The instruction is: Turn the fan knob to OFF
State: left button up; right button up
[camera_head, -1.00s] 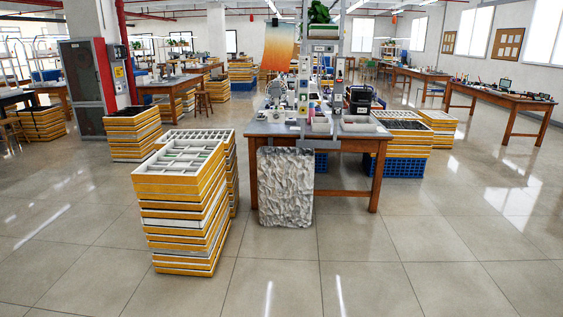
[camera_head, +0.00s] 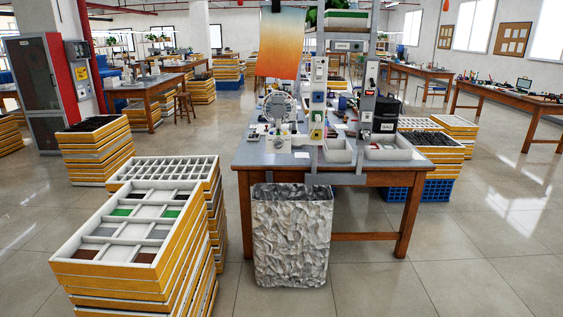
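A round, fan-like grey device (camera_head: 278,107) stands on the left part of the workbench (camera_head: 258,156) in the head view. A post beside it carries several small switch or control boxes (camera_head: 318,97). I cannot tell which of these holds the fan knob, and no knob position or OFF label can be read at this distance. Neither of my grippers is in view.
A crumpled silver bin (camera_head: 292,235) stands against the bench front. Stacked yellow trays (camera_head: 140,255) rise at the near left, with another stack (camera_head: 95,150) behind. Blue crates (camera_head: 438,190) sit right of the bench. The tiled floor (camera_head: 470,270) is clear at the front right.

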aim_at(278, 144)
jog(key=i+l, duration=0.15)
jog(key=i, duration=0.3)
jog(key=i+l+u, duration=0.1)
jog(key=i, duration=0.35)
jog(key=i+l+u, duration=0.1)
jog(key=i+l, duration=0.15)
jog(key=i, duration=0.2)
